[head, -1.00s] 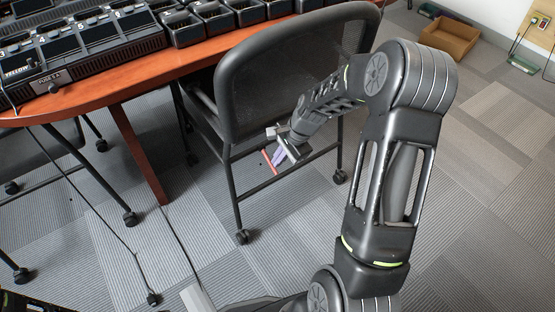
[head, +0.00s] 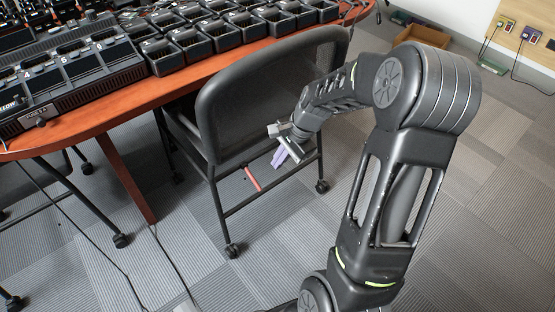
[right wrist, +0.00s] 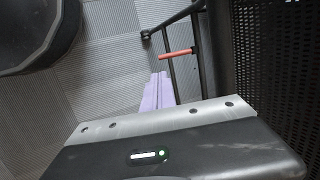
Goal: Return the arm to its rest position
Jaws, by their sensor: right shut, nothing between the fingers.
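My right arm reaches in from the bottom right of the head view. Its right gripper (head: 281,161) points down in front of the black mesh chair (head: 262,98), beside the chair's lower frame. The pale purple fingers are shut with nothing between them. They also show in the right wrist view (right wrist: 158,90), close together beyond the wrist housing. I cannot tell whether the gripper touches the chair. My left gripper is not in view.
A wooden table (head: 128,110) with several radio chargers (head: 185,42) stands at upper left. A red bar (head: 252,179) shows by the chair's lower frame, and also in the right wrist view (right wrist: 176,53). A cardboard box (head: 420,33) sits by the far wall. Carpet at right is clear.

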